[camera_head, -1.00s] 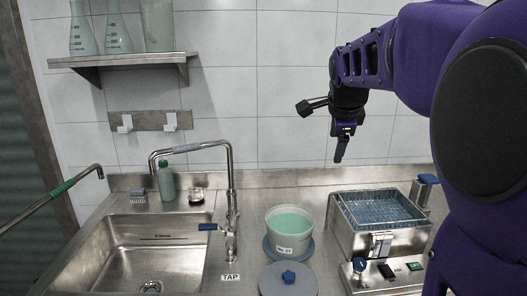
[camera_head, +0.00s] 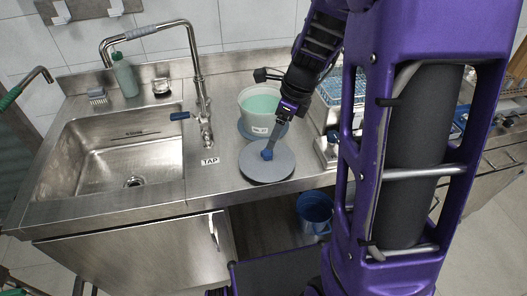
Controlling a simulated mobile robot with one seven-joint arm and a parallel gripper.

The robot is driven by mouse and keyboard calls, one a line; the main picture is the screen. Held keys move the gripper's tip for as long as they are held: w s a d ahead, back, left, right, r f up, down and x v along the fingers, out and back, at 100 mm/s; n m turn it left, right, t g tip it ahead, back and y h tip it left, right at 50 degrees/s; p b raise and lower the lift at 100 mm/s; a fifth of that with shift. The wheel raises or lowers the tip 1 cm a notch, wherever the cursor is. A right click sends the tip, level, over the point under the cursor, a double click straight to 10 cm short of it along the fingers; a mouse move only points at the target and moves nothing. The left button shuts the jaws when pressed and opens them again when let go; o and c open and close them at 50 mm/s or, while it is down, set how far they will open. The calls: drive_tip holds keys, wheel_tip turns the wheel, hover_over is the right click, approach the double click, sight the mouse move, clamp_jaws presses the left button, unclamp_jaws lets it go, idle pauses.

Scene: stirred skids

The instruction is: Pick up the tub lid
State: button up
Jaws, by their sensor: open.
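The tub lid (camera_head: 266,166) is a round grey disc with a blue knob (camera_head: 267,154) in its middle. It lies flat on the steel counter near the front edge, in front of the white tub (camera_head: 259,108) of pale green liquid. My gripper (camera_head: 270,147) points down at the lid, with its fingertip end at the blue knob. It is open. I cannot tell whether the fingers touch the knob, and the far finger is hidden.
A tap (camera_head: 204,118) and sink (camera_head: 120,150) are to the left. The bath with a wire basket (camera_head: 331,88) is at the right, partly behind my arm. A blue bucket (camera_head: 314,211) stands below the counter.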

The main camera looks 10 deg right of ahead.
sight(267, 152)
drive_tip(key=b+x, duration=0.1)
drive_tip(key=x, duration=0.6)
drive_tip(key=shift+a+f, duration=0.1)
drive_tip(key=shift+f, duration=0.1)
drive_tip(key=shift+c, duration=0.3)
clamp_jaws()
